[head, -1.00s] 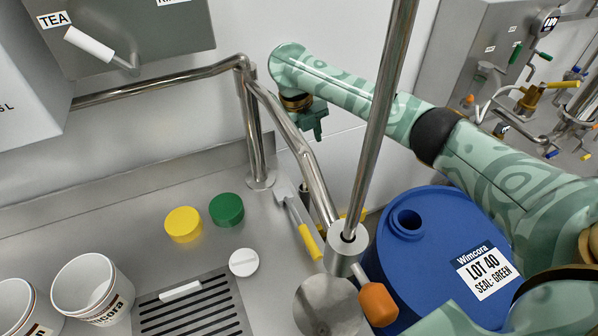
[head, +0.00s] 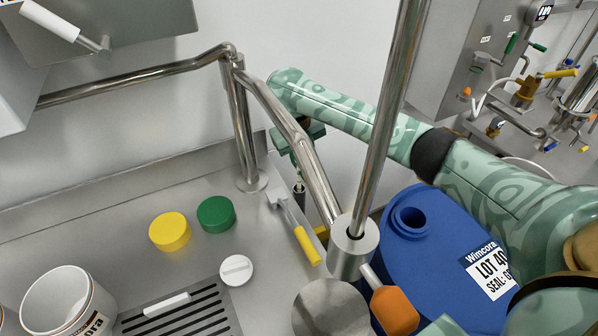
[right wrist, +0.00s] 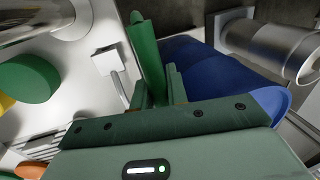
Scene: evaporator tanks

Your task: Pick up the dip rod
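My right gripper (head: 298,150) hangs behind the bent steel rail, and the rail hides part of it in the head view. In the right wrist view its two fingers (right wrist: 158,88) stand apart. A long dark-green rod-like piece (right wrist: 147,45) stretches away between and beyond them. It may be the dip rod, but I cannot tell for sure, nor whether the fingers touch it. In the head view a short upright metal end (head: 300,187) shows just below the gripper. My left gripper is not in view.
The bent rail (head: 290,118) and a steel pole (head: 392,105) stand close by. The blue drum (head: 408,266) stands at the right.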

